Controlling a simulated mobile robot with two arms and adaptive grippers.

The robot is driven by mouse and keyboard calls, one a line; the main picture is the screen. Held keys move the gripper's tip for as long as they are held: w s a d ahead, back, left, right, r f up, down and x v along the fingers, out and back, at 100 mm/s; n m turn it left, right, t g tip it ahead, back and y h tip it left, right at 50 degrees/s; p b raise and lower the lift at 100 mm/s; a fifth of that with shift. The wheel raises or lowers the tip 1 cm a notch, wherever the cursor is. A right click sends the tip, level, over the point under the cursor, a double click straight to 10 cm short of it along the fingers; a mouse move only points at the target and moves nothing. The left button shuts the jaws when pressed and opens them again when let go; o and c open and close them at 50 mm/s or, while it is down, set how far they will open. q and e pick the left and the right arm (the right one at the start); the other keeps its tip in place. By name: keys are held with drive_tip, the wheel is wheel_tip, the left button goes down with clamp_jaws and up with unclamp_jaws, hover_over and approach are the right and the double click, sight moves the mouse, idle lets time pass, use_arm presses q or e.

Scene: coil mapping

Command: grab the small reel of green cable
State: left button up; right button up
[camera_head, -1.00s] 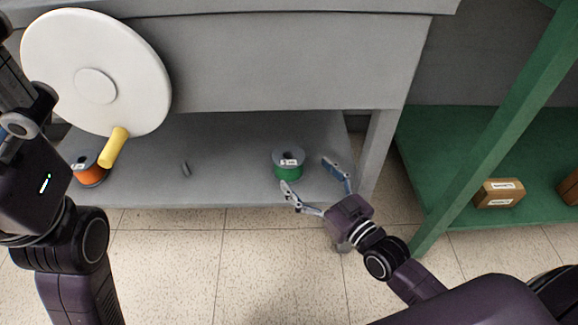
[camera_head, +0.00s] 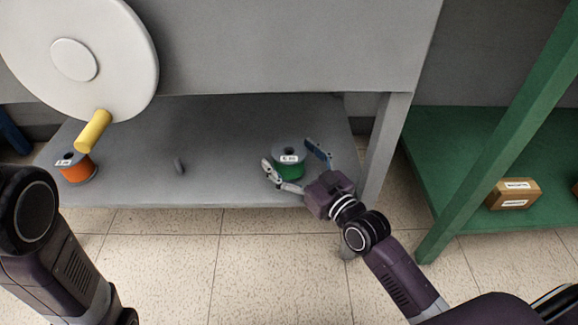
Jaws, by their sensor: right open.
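The small reel of green cable (camera_head: 289,169) stands upright on the grey lower shelf (camera_head: 225,160), with grey flanges and a white label facing me. My right gripper (camera_head: 293,160) is open at the reel. One finger is at the reel's front left and the other at its right side; I cannot tell whether either touches it. The reel's lower front is partly hidden by the left finger. Of my left arm only dark links show at the lower left; its gripper is out of view.
A reel of orange cable (camera_head: 76,168) stands at the shelf's left end. A small grey peg (camera_head: 179,165) is between the reels. A large white wheel with a yellow handle (camera_head: 93,130) hangs in front at upper left. A grey leg (camera_head: 384,145) stands right of my gripper. A green rack holds a brown box (camera_head: 514,193).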

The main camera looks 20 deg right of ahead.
drive_tip(key=shift+w+a, duration=0.1)
drive_tip(key=shift+w, duration=0.1)
drive_tip(key=shift+c, duration=0.7)
drive_tip(key=c, duration=1.3)
drive_tip(key=shift+r, duration=0.1)
drive_tip(key=shift+c, duration=0.7)
drive_tip(key=shift+r, duration=0.1)
